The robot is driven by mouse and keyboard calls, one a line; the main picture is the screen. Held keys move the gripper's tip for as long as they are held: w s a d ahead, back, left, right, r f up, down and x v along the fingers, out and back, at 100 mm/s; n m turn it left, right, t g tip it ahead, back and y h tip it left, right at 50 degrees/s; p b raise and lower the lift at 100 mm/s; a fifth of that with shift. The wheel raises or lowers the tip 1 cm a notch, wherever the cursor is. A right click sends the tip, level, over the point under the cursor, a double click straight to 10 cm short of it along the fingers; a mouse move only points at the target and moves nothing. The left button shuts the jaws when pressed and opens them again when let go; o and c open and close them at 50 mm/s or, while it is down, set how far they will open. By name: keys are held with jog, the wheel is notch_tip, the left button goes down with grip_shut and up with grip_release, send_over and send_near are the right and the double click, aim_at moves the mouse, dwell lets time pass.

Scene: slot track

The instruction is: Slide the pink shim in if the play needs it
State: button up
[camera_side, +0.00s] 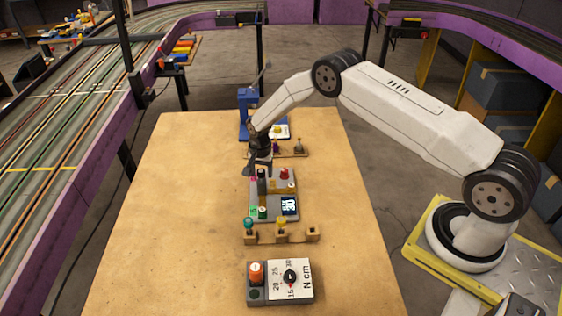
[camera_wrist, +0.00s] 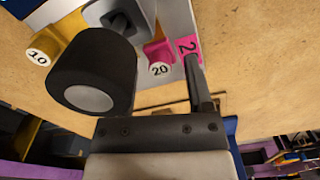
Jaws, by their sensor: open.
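My gripper (camera_side: 260,163) is over the far end of a grey device (camera_side: 271,209) in the side view. In the wrist view my gripper (camera_wrist: 158,66) is open. One finger shows on the right; the other seems hidden behind a black cylinder (camera_wrist: 92,65). A pink shim (camera_wrist: 158,54) marked 20 appears between the jaws, by the device's edge; I cannot tell whether they touch it. A pink label (camera_wrist: 187,47) is beside the right fingertip. A yellow shim (camera_wrist: 50,43) marked 10 sits at the left. The display (camera_side: 289,205) is lit, its reading unclear.
A wooden rack (camera_side: 297,237) with teal and yellow pegs stands in front of the device. A grey box with an N cm dial (camera_side: 291,278) is nearest. A blue stand (camera_side: 245,110) and a small board with a lever (camera_side: 297,151) are behind. The table sides are clear.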

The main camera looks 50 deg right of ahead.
jog(key=shift+f, duration=0.1)
grip_shut()
dwell(1.5)
